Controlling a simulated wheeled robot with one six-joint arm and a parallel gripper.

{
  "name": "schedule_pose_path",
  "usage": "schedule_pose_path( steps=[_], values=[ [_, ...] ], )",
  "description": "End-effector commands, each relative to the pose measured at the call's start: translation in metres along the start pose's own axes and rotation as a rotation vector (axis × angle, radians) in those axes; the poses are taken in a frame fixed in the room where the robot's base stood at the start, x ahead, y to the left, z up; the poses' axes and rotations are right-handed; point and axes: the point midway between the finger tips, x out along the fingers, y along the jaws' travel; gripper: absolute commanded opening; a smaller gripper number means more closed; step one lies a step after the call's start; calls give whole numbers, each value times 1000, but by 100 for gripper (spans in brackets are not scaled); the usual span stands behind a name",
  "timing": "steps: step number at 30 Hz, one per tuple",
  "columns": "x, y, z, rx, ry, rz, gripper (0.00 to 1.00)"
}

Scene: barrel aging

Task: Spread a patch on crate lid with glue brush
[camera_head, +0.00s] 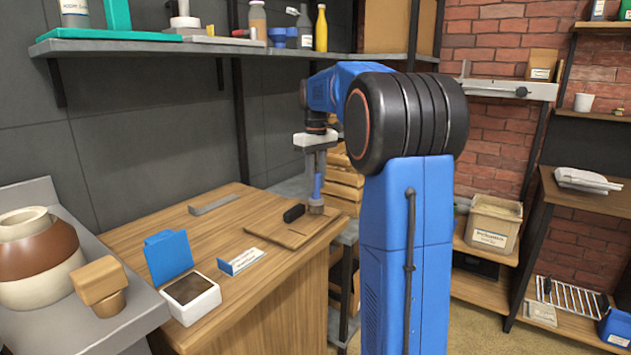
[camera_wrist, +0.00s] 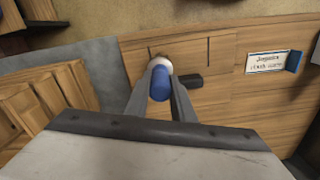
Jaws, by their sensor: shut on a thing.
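My gripper (camera_head: 314,180) is shut on the glue brush (camera_head: 317,190), which has a blue handle and a pale lower end. The brush is upright, its lower end at the right part of the crate lid (camera_head: 280,229), a flat wooden board on the bench. The wrist view shows my gripper's fingers (camera_wrist: 160,88) on either side of the blue handle (camera_wrist: 160,84), with the pale end below it over the wood. I cannot tell whether the bristles touch the lid. No patch of glue is clearly visible. A small black block (camera_head: 293,213) lies on the lid, left of the brush.
On the wooden bench (camera_head: 170,235) are a grey metal strip (camera_head: 213,204), a white label card (camera_head: 241,261), a blue stand (camera_head: 168,256) and a white box of dark contents (camera_head: 190,297). Stacked wooden crates (camera_head: 345,182) stand behind the lid. A shelf (camera_head: 180,47) hangs above.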

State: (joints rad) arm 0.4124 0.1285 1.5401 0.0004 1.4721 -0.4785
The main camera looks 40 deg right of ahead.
Motion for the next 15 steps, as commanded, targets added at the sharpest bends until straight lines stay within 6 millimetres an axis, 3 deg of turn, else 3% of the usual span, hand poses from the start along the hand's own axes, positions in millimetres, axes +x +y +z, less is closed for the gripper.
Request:
schedule_pose_path(
  steps=[15],
  values=[
    [16, 0, 0, 0, 0, 0, 0]
  ],
)
